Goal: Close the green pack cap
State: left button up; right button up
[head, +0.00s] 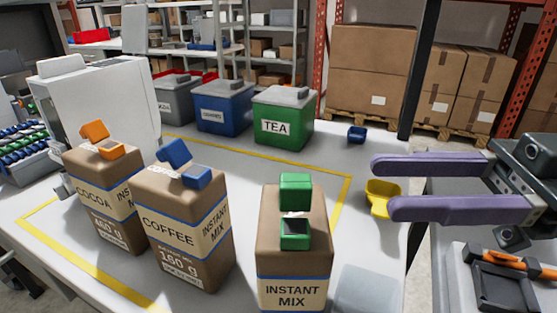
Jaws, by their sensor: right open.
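The green-capped pack (294,250) is a brown bag labelled INSTANT MIX, upright at the front middle of the table. Its green cap (296,191) is tilted up on its hinge, and the dark opening of the green spout (295,231) shows below it. My right gripper (384,187) is open and empty, with its two purple fingers reaching in from the right. The fingertips are to the right of the green cap and apart from it. My left gripper is not in view.
A coffee pack (182,240) and a cocoa pack (100,205) stand to the left, their caps raised. A yellow scoop (382,197) lies behind the near finger. A green TEA bin (283,120) and a blue bin (222,109) stand at the back. A translucent tray (366,292) lies right of the green-capped pack.

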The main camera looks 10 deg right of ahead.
aim_at(311, 183)
jog(key=p+x, duration=0.1)
jog(key=x, duration=0.5)
jog(key=shift+w+a+r, duration=0.1)
jog(key=shift+a+r, duration=0.05)
jog(key=shift+a, duration=0.05)
jog(key=shift+w+a, duration=0.15)
jog(key=shift+a, duration=0.5)
jog(key=c, duration=0.7)
grip_shut()
